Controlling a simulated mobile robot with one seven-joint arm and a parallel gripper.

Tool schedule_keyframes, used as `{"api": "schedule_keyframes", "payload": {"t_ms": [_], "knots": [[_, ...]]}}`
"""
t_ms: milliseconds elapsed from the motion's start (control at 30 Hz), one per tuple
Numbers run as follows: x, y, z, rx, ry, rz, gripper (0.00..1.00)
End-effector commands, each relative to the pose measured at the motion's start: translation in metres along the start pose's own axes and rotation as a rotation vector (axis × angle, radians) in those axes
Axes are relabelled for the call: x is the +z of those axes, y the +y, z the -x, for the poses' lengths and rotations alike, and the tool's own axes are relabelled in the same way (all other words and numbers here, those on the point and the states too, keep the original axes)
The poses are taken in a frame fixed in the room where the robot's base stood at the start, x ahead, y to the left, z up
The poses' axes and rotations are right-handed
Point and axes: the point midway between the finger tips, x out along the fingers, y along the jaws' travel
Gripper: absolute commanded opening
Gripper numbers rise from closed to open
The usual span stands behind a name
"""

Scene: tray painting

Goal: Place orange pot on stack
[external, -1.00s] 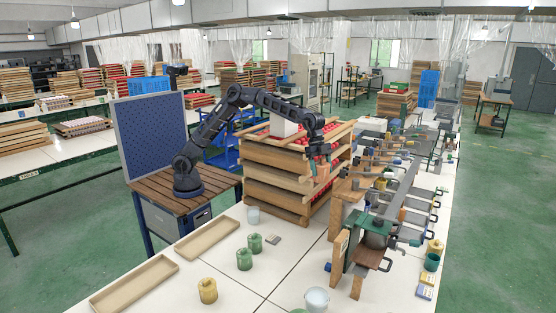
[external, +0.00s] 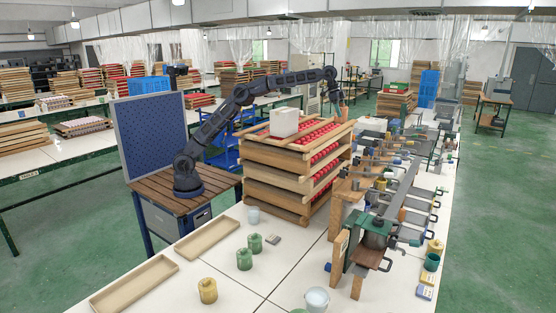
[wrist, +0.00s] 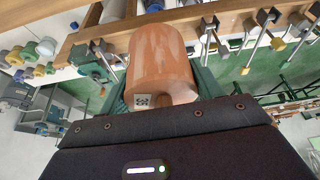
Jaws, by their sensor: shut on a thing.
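The orange pot (external: 343,113) is held in my gripper (external: 338,98), above the far right corner of the stack (external: 277,162). In the wrist view the pot (wrist: 163,55) fills the middle, between the green fingers of my gripper (wrist: 160,92), which is shut on it. The stack is several wooden trays with rows of red items, on the white table. I cannot tell whether the pot is over the stack's top or just beyond its edge.
A white box (external: 284,122) sits on top of the stack. A long rack of clamps and tools (external: 385,215) runs along the right. Green pots (external: 244,259), a yellow pot (external: 208,290) and empty trays (external: 135,283) lie on the front table (external: 225,285).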

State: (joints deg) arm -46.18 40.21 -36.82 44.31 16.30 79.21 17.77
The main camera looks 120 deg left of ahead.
Motion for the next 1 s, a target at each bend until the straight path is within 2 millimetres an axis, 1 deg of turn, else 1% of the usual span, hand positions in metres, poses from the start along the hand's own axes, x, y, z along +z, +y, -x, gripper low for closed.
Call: {"api": "schedule_keyframes", "payload": {"t_ms": [33, 200, 400, 500, 633, 767, 867, 1000], "knots": [[0.005, -0.019, 0.014, -0.013, 0.003, 0.027, 0.31], [0.027, -0.075, 0.057, -0.047, 0.004, 0.109, 0.31], [0.06, -0.133, 0.109, -0.086, 0.002, 0.203, 0.31], [0.076, -0.155, 0.132, -0.102, 0.003, 0.242, 0.31], [0.092, -0.174, 0.155, -0.118, 0.002, 0.28, 0.31], [0.102, -0.184, 0.168, -0.126, 0.002, 0.301, 0.31], [0.106, -0.188, 0.17, -0.129, 0.0, 0.308, 0.31], [0.111, -0.189, 0.162, -0.129, -0.001, 0.309, 0.31]]}}
